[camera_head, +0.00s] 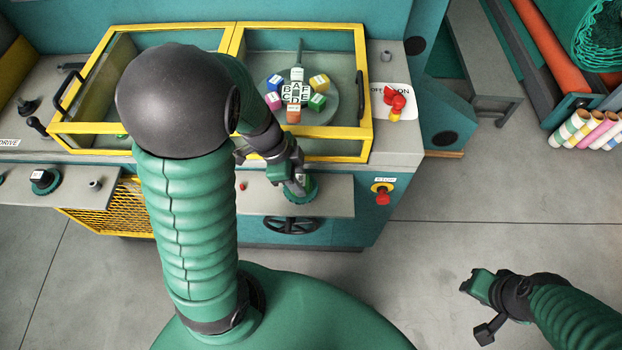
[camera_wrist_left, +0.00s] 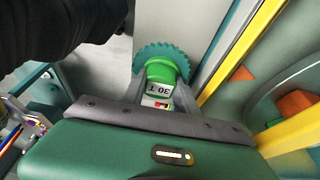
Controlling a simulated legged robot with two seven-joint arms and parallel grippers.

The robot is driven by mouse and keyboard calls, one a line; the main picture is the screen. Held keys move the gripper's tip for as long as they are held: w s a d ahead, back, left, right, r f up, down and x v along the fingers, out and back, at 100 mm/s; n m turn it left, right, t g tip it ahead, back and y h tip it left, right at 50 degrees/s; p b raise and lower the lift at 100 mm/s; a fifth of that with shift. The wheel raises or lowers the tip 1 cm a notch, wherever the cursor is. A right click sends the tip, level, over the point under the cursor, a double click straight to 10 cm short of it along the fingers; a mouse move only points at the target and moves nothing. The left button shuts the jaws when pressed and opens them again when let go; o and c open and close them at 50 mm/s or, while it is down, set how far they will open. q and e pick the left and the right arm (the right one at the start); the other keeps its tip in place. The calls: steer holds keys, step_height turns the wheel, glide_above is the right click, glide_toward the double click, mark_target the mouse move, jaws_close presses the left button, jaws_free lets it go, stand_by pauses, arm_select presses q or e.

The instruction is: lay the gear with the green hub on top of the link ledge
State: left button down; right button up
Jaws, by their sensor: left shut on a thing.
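My left gripper (camera_head: 298,184) is shut on the green hub of a dark teal toothed gear (camera_head: 300,195). In the left wrist view the gear (camera_wrist_left: 160,52) shows beyond the fingers, and its green hub (camera_wrist_left: 163,71) is between them, with a "30 T" label below. The gear is over the right part of a grey ledge (camera_head: 335,197) on the machine's front; whether it touches the ledge I cannot tell. A second grey ledge (camera_head: 105,199) is at the left. No ledge name is readable. My right gripper (camera_head: 474,284) is at lower right, away from the machine; its jaw opening is unclear.
Another dark gear (camera_head: 44,180) and a small grey peg (camera_head: 95,185) are on the left ledge. Yellow-framed glazed covers (camera_head: 366,90) stand behind, one over lettered cubes. A red stop button (camera_head: 382,197) and a handwheel (camera_head: 292,226) are near the right ledge. Floor at right is clear.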

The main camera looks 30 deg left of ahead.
mark_target(310, 183)
arm_select(q)
steer(key=shift+w+d+f, duration=0.1)
steer(key=shift+w+d, duration=0.2)
steer(key=shift+w, duration=0.45)
steer(key=shift+w+d, duration=0.25)
steer(key=shift+w, duration=0.05)
steer(key=f, duration=0.3)
steer(key=shift+s+d+f, duration=0.15)
steer(key=shift+d, duration=0.1)
steer(key=shift+w+f, duration=0.1)
steer(key=shift+w, duration=0.15)
steer(key=c, duration=1.3)
jaws_free()
steer(key=o, duration=0.4)
steer(key=shift+s, duration=0.15)
steer(key=shift+c, duration=0.2)
arm_select(e)
steer(key=shift+s+a+r, duration=0.1)
steer(key=shift+s+r, duration=0.05)
steer(key=shift+r, duration=0.1)
